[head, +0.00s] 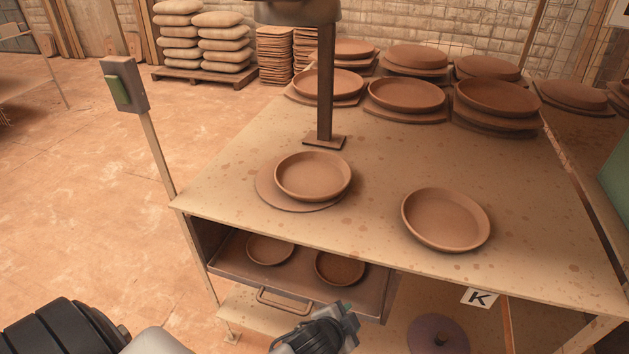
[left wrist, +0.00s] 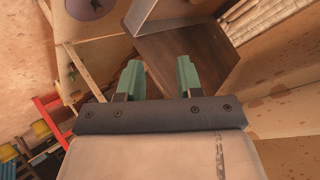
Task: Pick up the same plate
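Several round brown clay plates show in the head view, and I cannot tell which is "the same plate". Another plate (head: 446,218) lies on the bare tabletop to the right. Two plates, a left one (head: 270,249) and a right one (head: 340,267), lie in the open drawer below. My left gripper (head: 350,316) is in front of and below the drawer. In the left wrist view its green fingers (left wrist: 159,80) are apart, with nothing between them. My right gripper is not in view.
The drawer (head: 377,290) has a handle (head: 284,302) at its front, close to my left gripper. A post with a green button box (head: 124,85) rises at the left corner. Stacked plates fill the table's back.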

